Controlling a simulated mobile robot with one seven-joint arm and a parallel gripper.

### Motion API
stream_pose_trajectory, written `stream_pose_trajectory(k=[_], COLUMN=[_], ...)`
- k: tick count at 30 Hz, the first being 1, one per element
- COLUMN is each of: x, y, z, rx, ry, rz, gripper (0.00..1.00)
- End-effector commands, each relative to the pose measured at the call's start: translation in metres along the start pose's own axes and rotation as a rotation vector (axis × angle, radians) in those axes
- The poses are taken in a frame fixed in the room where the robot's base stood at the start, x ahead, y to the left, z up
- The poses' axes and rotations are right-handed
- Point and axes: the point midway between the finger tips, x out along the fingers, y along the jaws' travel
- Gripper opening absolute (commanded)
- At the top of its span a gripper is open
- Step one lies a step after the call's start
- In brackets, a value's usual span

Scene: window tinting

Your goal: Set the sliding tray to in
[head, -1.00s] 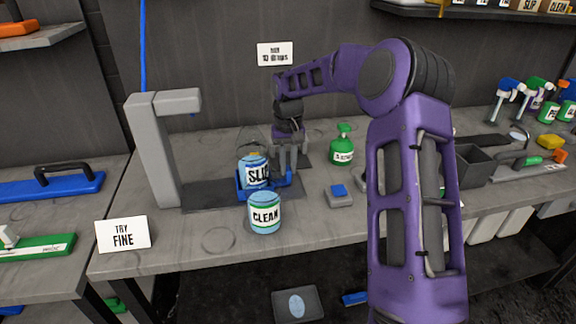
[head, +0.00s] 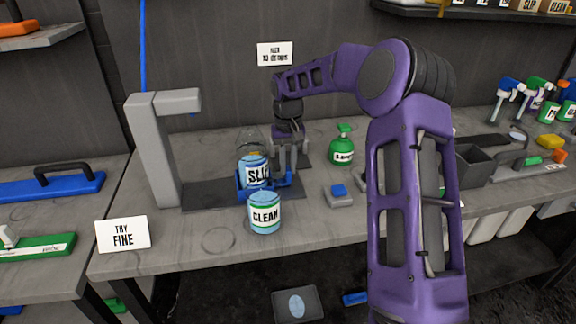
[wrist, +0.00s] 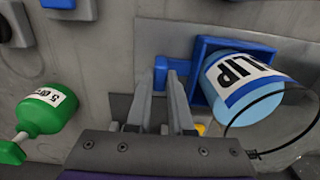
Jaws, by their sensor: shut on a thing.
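My gripper (head: 291,172) is at the right of the tray, fingers pointing down. In the wrist view my gripper (wrist: 164,72) is shut on that handle. A light-blue CLEAN container (head: 264,213) stands just in front of the tray and hides part of it.
A green pump bottle (head: 342,150) and a small grey block with a blue top (head: 339,195) stand to the right. A TRY FINE sign (head: 123,234) stands at the front left. Bare bench lies left of the CLEAN container.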

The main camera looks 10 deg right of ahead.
Motion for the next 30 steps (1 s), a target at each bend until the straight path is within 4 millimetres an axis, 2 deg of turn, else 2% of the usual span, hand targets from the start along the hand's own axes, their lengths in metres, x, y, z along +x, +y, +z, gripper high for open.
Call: stream_pose_trajectory(k=[4,8,24,30], x=[-0.001,-0.001,-0.002,-0.001], y=[-0.003,-0.018,-0.104,-0.125], z=[0.000,-0.001,-0.001,-0.001], rx=[-0.001,-0.003,-0.003,-0.002], ry=[0.001,0.002,0.003,0.003], rz=[0.000,0.000,-0.001,-0.001], gripper=[0.00,0.00,0.00,0.00])
